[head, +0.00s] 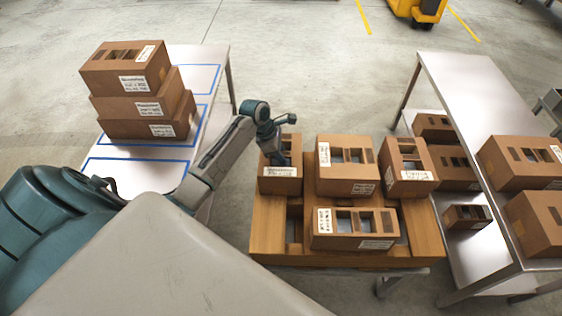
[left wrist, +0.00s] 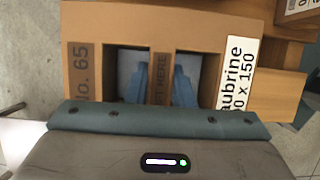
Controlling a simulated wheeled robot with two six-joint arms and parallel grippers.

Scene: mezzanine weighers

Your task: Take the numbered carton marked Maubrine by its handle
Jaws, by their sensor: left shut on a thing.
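The Maubrine carton (head: 279,186) is brown, with a white label, and stands at the back left of the wooden pallet in the head view. In the left wrist view the same carton (left wrist: 85,25) shows "No. 65" and a label (left wrist: 238,75) reading "aubrine", its first letter cut off. Its handle (left wrist: 161,68) is a strip between two openings, with partly hidden lettering. My left gripper (head: 281,157) reaches down into the carton's top. Its blue fingers (left wrist: 160,88) go through the openings on both sides of the handle and are shut on it. My right gripper is out of view.
Other cartons (head: 347,180) stand close by on the pallet (head: 268,232). A table (head: 130,178) with blue outlines at left holds a stack of cartons (head: 150,129). A metal bench (head: 462,95) with cartons stands at right. Floor is clear between table and pallet.

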